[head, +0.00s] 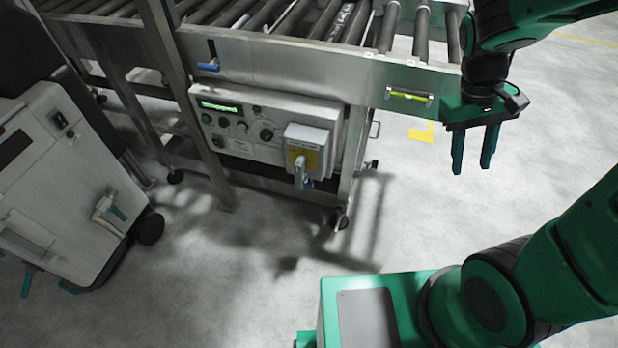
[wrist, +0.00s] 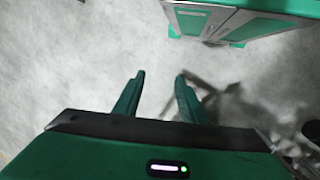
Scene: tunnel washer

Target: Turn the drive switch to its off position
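A white control panel (head: 238,148) hangs under the roller conveyor in the head view. It carries a green-lit display (head: 219,107), several small knobs and a black rotary knob (head: 267,134). The labels are too small to read, so I cannot tell which control is the drive switch. My gripper (head: 472,168) is open and empty, right of the panel and well apart from it. Its fingers (wrist: 160,80) show only floor between them in the wrist view.
The conveyor frame (head: 330,68) has a steel leg (head: 190,100) left of the panel and a yellow-green level (head: 408,96) on its side. A white wheeled machine (head: 65,180) stands at the left. The floor (head: 240,270) before the panel is clear.

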